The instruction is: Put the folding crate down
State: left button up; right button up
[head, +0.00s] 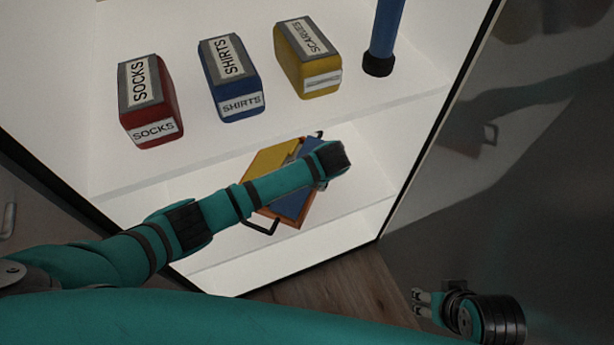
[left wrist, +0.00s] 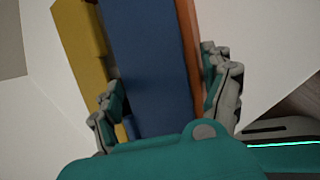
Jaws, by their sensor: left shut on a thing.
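The folding crate (head: 295,224) shows in the head view as an orange box with dark handles at both ends, in front of the lower white shelf. Blue and yellow blocks of colour fill its top. My left arm reaches over it and hides part of it. In the left wrist view, my left gripper (left wrist: 160,75) has one finger between the yellow and blue parts and the other outside the orange wall (left wrist: 188,50). It is shut on the crate. I cannot tell whether the crate touches the shelf. My right gripper (head: 418,301) is open and empty at the lower right.
The upper shelf (head: 190,165) holds a red SOCKS box (head: 150,102), a blue SHIRTS box (head: 231,79) and a yellow SCARVES box (head: 307,60). A blue post (head: 385,30) stands to their right. The lower shelf (head: 350,205) has bare room right of the crate.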

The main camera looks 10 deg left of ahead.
dwell(0.3)
pick_arm(q)
jog(key=o, duration=1.6)
jog(key=shift+f, duration=0.2)
jog(key=shift+s+d+r, duration=0.1)
jog(key=shift+r, duration=0.2)
jog(key=p+v, duration=0.1)
jog(key=v, duration=0.2)
jog(key=shift+p, duration=0.35)
jog(key=shift+p+v, duration=1.35)
jog(key=shift+v, duration=2.95)
pick_arm(e)
jog(key=s+x, duration=0.2)
jog(key=x, duration=0.9)
jog(key=shift+f+g, duration=0.4)
